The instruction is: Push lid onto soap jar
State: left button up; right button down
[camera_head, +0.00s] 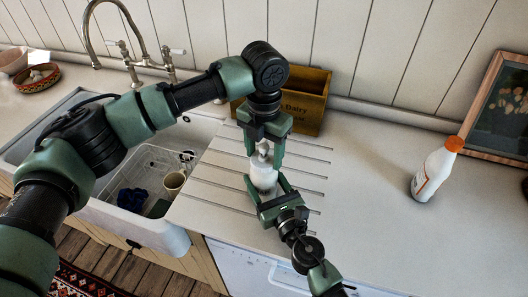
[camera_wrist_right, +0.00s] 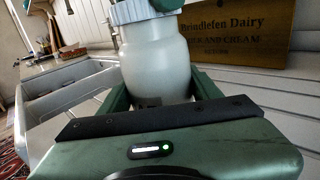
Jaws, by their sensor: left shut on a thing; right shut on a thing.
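The pale, milky soap jar (camera_head: 263,177) stands upright on the ribbed drainer area of the counter. My right gripper (camera_head: 267,188) is shut around its body from the front; in the right wrist view the jar (camera_wrist_right: 158,65) sits between both fingers. A pale ribbed lid (camera_wrist_right: 145,12) is at the jar's mouth, at the top edge of the right wrist view. My left gripper (camera_head: 264,150) points down from above and is shut on the lid, directly over the jar. Whether the lid is fully seated is hard to tell.
A wooden dairy box (camera_head: 305,98) stands close behind the jar. A sink (camera_head: 150,185) with a rack and mug (camera_head: 175,182) is on the left. A white bottle with an orange cap (camera_head: 436,172) stands on the right. The counter between is clear.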

pick_arm(q)
jog(key=shift+f, duration=0.6)
jog(key=o, duration=1.4)
notch_tip(320, 180, up, 12)
pick_arm(e)
jog(key=shift+c, duration=1.2)
grip_release()
